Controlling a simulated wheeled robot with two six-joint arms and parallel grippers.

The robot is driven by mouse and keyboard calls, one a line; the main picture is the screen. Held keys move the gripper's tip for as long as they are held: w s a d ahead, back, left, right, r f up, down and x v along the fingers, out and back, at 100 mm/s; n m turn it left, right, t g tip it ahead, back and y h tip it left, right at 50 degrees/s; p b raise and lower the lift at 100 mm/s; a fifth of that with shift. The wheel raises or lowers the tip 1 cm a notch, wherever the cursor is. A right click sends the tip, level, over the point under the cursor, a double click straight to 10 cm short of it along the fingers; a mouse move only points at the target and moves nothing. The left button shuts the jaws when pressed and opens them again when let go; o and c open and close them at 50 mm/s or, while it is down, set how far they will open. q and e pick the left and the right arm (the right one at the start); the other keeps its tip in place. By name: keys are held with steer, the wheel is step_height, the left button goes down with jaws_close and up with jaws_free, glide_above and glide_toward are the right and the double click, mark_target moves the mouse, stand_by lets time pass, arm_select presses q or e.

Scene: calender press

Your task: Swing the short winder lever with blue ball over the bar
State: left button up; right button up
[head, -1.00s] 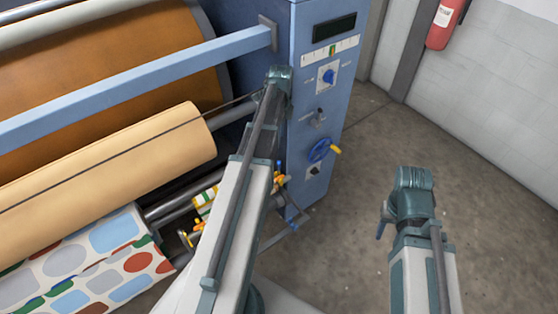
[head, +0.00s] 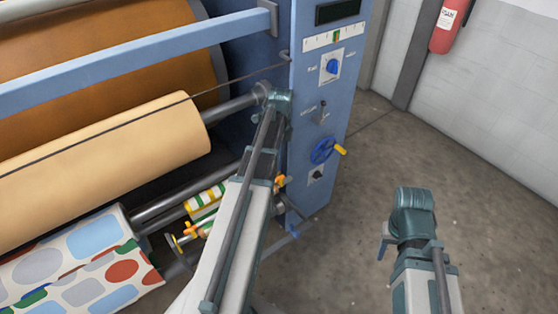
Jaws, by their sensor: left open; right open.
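A small blue end piece (head: 295,234) shows low at the foot of the blue machine cabinet, on a thin grey bar; it may be the blue ball of the short winder lever, but it is too small to be sure. My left arm partly covers this area. My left gripper (head: 279,101) is open, at the cabinet's left edge, above that piece and beside the end of a roller shaft; its fingers are mostly hidden by the wrist. My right gripper (head: 388,246) is open and empty over the bare floor, right of the cabinet.
The cabinet front carries a blue handwheel (head: 323,150) with a yellow handle and a blue dial (head: 333,66). A tan roll (head: 110,145) and a patterned fabric roll (head: 80,267) lie left. Orange and yellow fittings (head: 185,238) sit beside my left arm. Floor at right is clear.

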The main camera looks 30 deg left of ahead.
arm_select(q)
jaws_close()
steer(key=shift+s+d, duration=0.1)
steer(key=shift+d, duration=0.05)
stand_by(0.4)
steer(key=shift+s+d+f+t+y, duration=0.15)
steer(key=shift+s+d+t+y, duration=0.2)
steer(key=shift+d+y, duration=0.35)
steer(key=s+d+f+t+y+b, duration=0.2)
steer(key=d+f+t+y+b, duration=0.3)
steer(key=y+b, duration=0.9)
steer(key=shift+s+d+f+n+b, duration=0.3)
steer(key=shift+f+b, duration=0.8)
steer(key=shift+b, duration=5)
